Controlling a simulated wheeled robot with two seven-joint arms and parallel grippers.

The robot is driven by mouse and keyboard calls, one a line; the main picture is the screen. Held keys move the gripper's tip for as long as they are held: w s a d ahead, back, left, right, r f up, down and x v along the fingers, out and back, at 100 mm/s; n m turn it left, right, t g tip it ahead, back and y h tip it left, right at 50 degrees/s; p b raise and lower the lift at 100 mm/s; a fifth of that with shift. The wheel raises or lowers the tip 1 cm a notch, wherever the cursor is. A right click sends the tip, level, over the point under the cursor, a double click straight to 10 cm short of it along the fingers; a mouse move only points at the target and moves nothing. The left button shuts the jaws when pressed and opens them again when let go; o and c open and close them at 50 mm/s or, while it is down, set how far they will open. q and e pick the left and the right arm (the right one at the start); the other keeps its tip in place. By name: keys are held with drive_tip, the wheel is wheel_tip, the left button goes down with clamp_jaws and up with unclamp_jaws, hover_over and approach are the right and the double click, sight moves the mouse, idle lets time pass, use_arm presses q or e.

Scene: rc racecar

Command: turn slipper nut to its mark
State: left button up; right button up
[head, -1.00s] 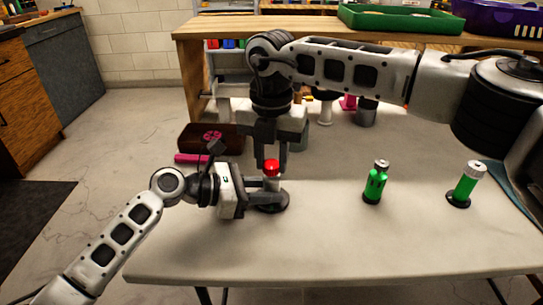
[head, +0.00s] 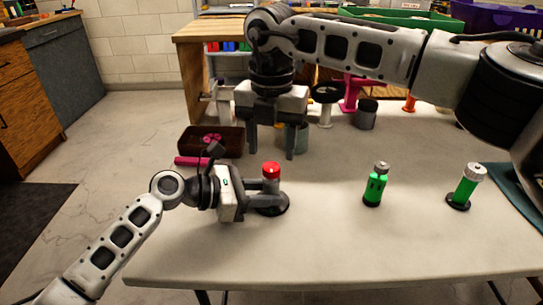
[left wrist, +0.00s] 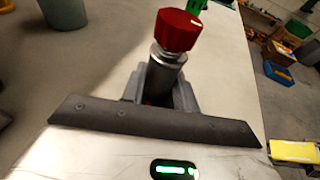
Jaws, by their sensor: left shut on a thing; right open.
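The red slipper nut (head: 271,170) sits on top of a grey post (head: 271,186) that stands upright on a round black base (head: 271,208). In the left wrist view the nut (left wrist: 177,30) shows a short pale mark on its right side. My left gripper (head: 266,193) is shut on the grey post, below the nut. My right gripper (head: 270,148) is open and empty. It points down behind and above the nut, clear of it. Whether the nut lines up with its mark cannot be told.
A green bottle-like part (head: 375,185) and a green cylinder with a pale cap (head: 467,186) stand to the right. A dark box (head: 222,138) and a pink bar (head: 193,161) lie behind left. Stands and a grey can (head: 366,115) are at the back. The front table is clear.

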sight(271, 167)
wheel_tip(271, 167, up, 8)
drive_tip(key=shift+r, duration=0.15)
idle(0.3)
use_arm(q)
drive_tip(key=o, duration=1)
drive_tip(key=v, duration=1.2)
